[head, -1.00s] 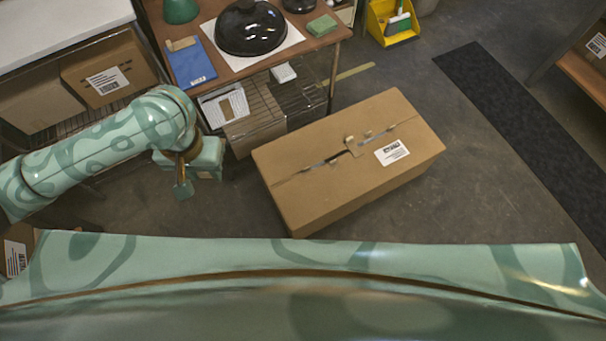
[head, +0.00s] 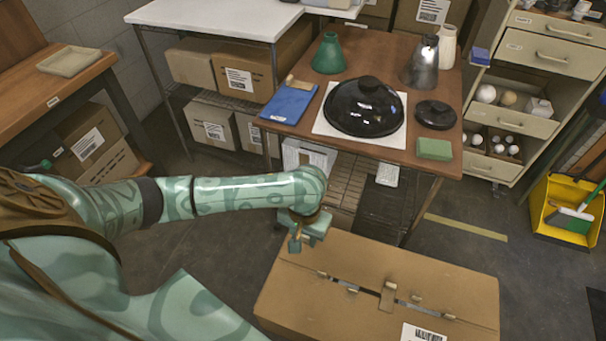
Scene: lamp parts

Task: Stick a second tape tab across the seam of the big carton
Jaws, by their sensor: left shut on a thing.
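The big brown carton (head: 461,285) stands on the floor at the lower right of the head view, cut off by the bottom edge. Its seam runs across the top, with dark gaps showing. One tan tape tab (head: 388,296) lies across the seam near the middle. Several smaller tan bits sit along the seam. My left gripper (head: 296,243) is over the carton's far left corner, pointing down. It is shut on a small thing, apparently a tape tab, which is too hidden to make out. My right gripper is out of view.
A wooden table behind the carton holds a blue pad (head: 287,103), a black domed lamp part (head: 364,106), a green cone (head: 328,54) and a green block (head: 434,149). A yellow dustpan (head: 566,209) is at the right.

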